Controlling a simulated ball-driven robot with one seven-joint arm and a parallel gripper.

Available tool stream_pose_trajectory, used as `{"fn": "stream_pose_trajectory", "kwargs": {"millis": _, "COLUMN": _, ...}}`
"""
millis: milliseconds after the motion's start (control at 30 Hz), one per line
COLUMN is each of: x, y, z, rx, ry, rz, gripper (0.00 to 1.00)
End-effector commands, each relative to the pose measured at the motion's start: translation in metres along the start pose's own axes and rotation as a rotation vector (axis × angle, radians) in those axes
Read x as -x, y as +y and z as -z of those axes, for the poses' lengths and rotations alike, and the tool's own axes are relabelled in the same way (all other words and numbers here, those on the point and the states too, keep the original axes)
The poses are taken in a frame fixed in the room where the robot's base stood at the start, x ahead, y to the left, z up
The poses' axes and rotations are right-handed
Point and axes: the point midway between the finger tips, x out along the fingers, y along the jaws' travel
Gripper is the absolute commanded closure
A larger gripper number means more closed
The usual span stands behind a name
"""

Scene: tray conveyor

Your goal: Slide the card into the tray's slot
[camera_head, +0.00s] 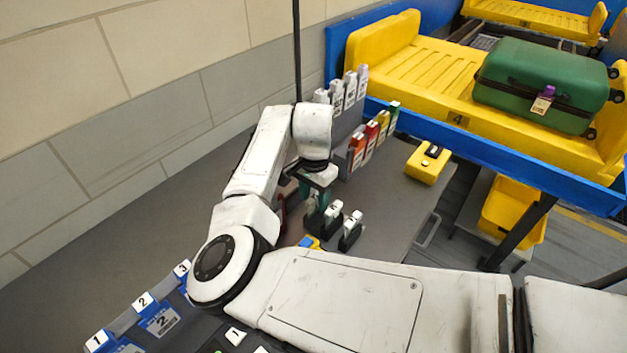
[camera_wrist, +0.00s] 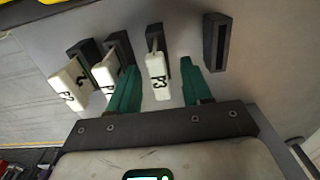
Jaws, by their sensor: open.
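The yellow tray (camera_head: 385,48) labelled 4 sits on the conveyor at the upper right; I cannot make out a slot on it. White card-like pieces marked P stand in dark holders. The P3 piece (camera_wrist: 157,78) lies between my gripper's (camera_wrist: 160,76) two green fingers in the wrist view, with gaps on both sides. The fingers are open and hold nothing. Two more white pieces (camera_wrist: 68,86) (camera_wrist: 104,68) stand to the left of it. Which piece is the task's card I cannot tell. In the head view my gripper (camera_head: 313,195) is partly hidden by my arm.
An empty dark holder (camera_wrist: 216,42) stands right of P3. Red, orange and green pieces (camera_head: 371,140) and white ones (camera_head: 349,88) stand in racks before the conveyor. A yellow box (camera_head: 428,163) lies on the grey table. A green suitcase (camera_head: 540,80) lies on the tray.

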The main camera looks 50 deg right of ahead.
Motion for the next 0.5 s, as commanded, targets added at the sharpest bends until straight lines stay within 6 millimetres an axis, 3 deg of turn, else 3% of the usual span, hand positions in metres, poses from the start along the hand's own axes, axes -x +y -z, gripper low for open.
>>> {"fn": "stream_pose_trajectory", "kwargs": {"millis": 200, "x": -0.020, "y": 0.000, "z": 0.000, "rx": 0.001, "ry": 0.000, "rz": -0.001, "gripper": 0.51}}
{"fn": "stream_pose_trajectory", "kwargs": {"millis": 500, "x": -0.024, "y": 0.000, "z": 0.001, "rx": 0.000, "ry": 0.001, "rz": 0.000, "gripper": 0.51}}
